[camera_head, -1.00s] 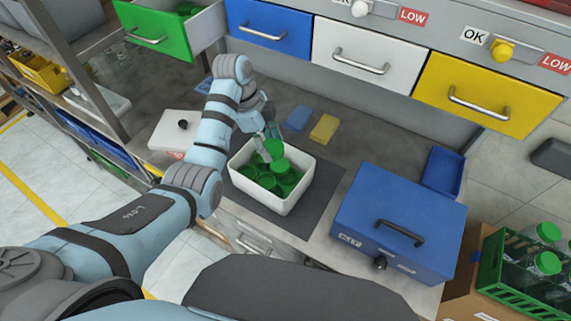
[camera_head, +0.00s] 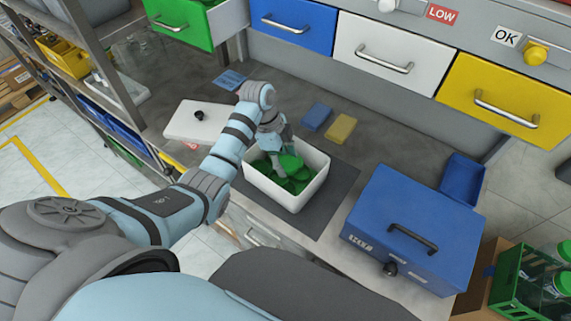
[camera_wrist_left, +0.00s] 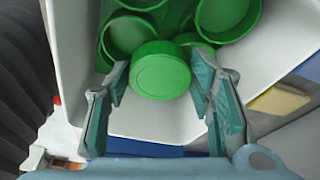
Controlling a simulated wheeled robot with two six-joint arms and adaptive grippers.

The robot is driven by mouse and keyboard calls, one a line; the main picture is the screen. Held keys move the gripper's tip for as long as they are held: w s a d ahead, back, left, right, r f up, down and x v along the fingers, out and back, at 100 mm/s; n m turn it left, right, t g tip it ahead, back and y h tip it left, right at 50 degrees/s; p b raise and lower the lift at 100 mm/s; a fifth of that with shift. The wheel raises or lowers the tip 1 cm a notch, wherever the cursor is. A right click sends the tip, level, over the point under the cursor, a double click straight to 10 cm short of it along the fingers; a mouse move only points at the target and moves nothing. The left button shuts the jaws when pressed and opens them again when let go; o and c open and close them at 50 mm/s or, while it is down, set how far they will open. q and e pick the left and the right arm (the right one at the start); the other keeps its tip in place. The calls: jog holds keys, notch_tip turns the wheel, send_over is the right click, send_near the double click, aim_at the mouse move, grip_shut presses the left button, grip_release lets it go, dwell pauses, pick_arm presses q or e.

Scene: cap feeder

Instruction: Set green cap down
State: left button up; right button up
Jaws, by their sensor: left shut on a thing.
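My left gripper (camera_head: 279,167) reaches down into a white bin (camera_head: 291,202) of green caps (camera_head: 297,187). In the left wrist view its two fingers (camera_wrist_left: 161,72) are on either side of one round green cap (camera_wrist_left: 160,78), shut on it. This cap is inside the bin, close to several other green caps (camera_wrist_left: 130,35); I cannot tell whether it touches them. In the head view the fingers partly hide the held cap. My right gripper is not in view.
The bin stands on a dark mat (camera_head: 341,192). A white lid (camera_head: 200,122) lies to its left, blue (camera_head: 316,117) and yellow (camera_head: 342,128) pads lie behind it, and a blue box (camera_head: 412,226) stands to its right. An open green drawer (camera_head: 182,27) is above.

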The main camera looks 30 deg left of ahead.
pick_arm(q)
jog(key=shift+f, duration=0.7)
jog(key=o, duration=0.7)
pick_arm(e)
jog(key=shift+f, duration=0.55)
pick_arm(q)
jog(key=shift+o, duration=0.2)
